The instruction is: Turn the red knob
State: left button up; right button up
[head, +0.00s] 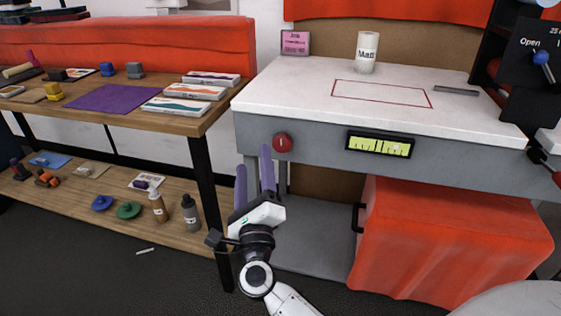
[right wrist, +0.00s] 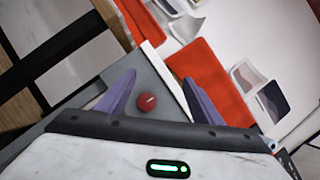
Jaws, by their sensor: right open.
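The red knob (head: 282,142) is a round knob on the grey front face of the white-topped workbench (head: 300,85), left of a lit yellow-green gauge (head: 380,145). My right gripper (head: 254,172) is open, its two purple fingers pointing up just below and left of the knob in the head view. In the right wrist view the knob (right wrist: 147,102) shows in the gap between the open fingers (right wrist: 160,95), nearer the left finger. Nothing is between the fingers that I can see held. My left gripper is not in view.
A wooden shelf table (head: 150,112) with paint boxes and bottles stands at the left, its black leg (head: 210,200) near my right gripper. A red cloth-covered box (head: 450,240) sits under the bench. A white "Matt" can (head: 367,52) stands on the bench top.

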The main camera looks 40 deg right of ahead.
aim_at(281, 144)
jog(key=w+d+f+m+g+h+b, duration=0.1)
jog(key=w+d+m+g, duration=0.1)
jog(key=d+m, duration=0.2)
jog(key=w+d+f+m+g+h+b, duration=0.1)
jog(key=w+d+m+g, duration=0.1)
jog(key=w+d+m, duration=0.1)
jog(key=w+d+f+m+g+h+b, duration=0.1)
jog(key=w+d+f+m+g, duration=0.1)
jog(key=d+m, duration=0.3)
jog(key=shift+w+g, duration=0.45)
jog(key=shift+g, duration=0.15)
jog(key=shift+w+d, duration=0.45)
jog(key=shift+d, duration=0.1)
jog(key=c, duration=1.1)
jog(key=shift+o, duration=0.2)
